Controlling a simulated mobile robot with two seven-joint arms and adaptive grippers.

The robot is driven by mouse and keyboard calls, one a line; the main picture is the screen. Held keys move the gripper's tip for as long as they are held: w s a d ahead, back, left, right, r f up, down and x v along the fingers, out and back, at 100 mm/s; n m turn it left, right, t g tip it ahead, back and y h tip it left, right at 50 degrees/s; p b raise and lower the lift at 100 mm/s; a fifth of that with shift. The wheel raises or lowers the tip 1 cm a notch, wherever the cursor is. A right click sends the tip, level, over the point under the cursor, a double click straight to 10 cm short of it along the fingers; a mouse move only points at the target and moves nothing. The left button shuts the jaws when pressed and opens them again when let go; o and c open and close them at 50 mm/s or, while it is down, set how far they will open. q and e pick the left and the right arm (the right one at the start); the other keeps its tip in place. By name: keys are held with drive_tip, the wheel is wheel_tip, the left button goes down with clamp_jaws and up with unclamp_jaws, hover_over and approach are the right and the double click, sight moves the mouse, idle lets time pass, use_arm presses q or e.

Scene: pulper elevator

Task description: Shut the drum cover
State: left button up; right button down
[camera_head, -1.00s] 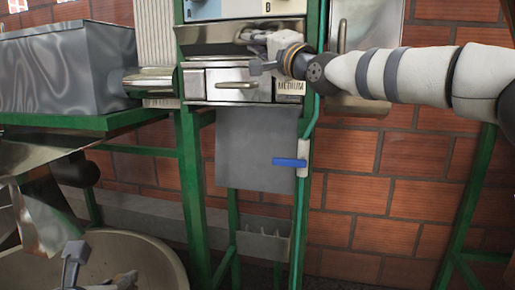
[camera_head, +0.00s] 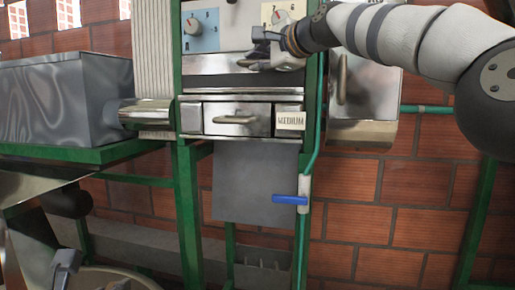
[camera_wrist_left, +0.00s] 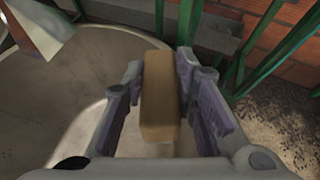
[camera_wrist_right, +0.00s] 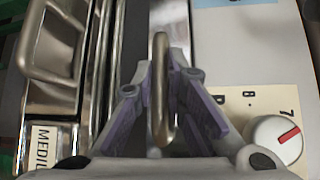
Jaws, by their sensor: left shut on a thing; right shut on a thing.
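A shiny metal cover (camera_head: 222,63) sits on the green-framed machine, under the dial panels and above a drawer; I take it for the drum cover. A dark gap shows below its lower edge. My right gripper (camera_head: 268,50) is at its right part. In the right wrist view the fingers (camera_wrist_right: 163,100) are shut on an upright metal handle (camera_wrist_right: 160,75) of the cover. My left gripper (camera_wrist_left: 160,95) is low over a round basin and shut on a brown block (camera_wrist_left: 160,100). Only a bit of that gripper (camera_head: 66,266) shows at the head view's lower left.
Below the cover is a drawer (camera_head: 237,119) with its own handle and a MEDIUM label (camera_head: 290,121). Dials (camera_head: 278,17) are above. A metal housing (camera_head: 365,105) stands right of the frame; a blue lever (camera_head: 289,200) is below. A metal hopper (camera_head: 65,100) stands left.

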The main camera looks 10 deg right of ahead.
drive_tip(key=shift+r, duration=0.25)
drive_tip(key=c, duration=1.6)
unclamp_jaws()
drive_tip(key=shift+c, duration=0.2)
drive_tip(key=shift+f, duration=0.1)
drive_tip(key=v, duration=0.7)
drive_tip(key=shift+s, duration=0.25)
drive_tip(key=shift+d, duration=0.1)
